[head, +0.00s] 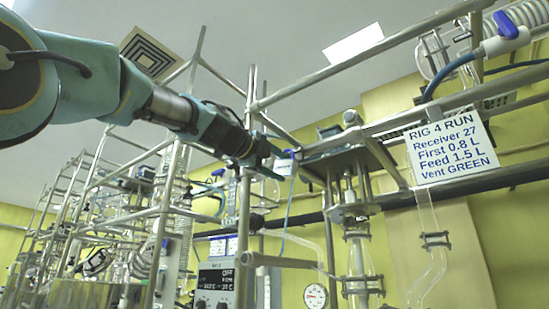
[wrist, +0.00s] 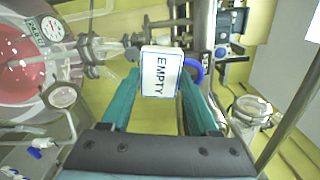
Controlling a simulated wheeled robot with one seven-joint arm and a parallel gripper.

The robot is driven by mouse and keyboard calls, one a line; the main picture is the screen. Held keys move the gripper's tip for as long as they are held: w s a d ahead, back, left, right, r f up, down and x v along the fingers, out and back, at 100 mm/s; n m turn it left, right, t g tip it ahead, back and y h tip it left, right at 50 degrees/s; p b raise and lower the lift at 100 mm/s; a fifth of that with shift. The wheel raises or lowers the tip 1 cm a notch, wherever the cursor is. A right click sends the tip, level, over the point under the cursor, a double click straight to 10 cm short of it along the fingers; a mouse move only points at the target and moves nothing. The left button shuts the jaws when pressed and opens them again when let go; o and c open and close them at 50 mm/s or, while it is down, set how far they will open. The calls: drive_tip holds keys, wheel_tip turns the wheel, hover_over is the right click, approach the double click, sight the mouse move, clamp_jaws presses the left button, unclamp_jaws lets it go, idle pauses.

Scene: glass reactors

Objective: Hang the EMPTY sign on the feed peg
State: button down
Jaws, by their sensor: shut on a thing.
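My gripper (head: 272,158) is in the middle of the head view, at the end of my arm reaching in from the upper left. In the wrist view, the two teal fingers of my gripper (wrist: 160,88) are shut on the EMPTY sign (wrist: 161,70). The sign is a small white plate with a blue border and blue lettering, its text running sideways. A blue loop shows at its right edge. In the head view, the sign (head: 285,168) is small and seen near the fingertips. I cannot pick out the feed peg in either view.
A white notice (head: 447,152) headed RIG 4 RUN hangs at the right. Metal frame rails and glassware surround my gripper. A control box (head: 216,283) stands below. In the wrist view, a vessel with red contents (wrist: 30,75) is at left and a glass jar (wrist: 250,110) at right.

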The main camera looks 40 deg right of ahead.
drive_tip(key=shift+w+d+r+p, duration=0.1)
drive_tip(key=shift+d+r+p, duration=0.25)
drive_tip(key=shift+p, duration=0.35)
drive_tip(key=shift+f+b, duration=0.3)
drive_tip(key=shift+b, duration=0.1)
drive_tip(key=shift+d+f+b, duration=0.1)
drive_tip(key=shift+d+b, duration=0.1)
drive_tip(key=shift+b, duration=0.1)
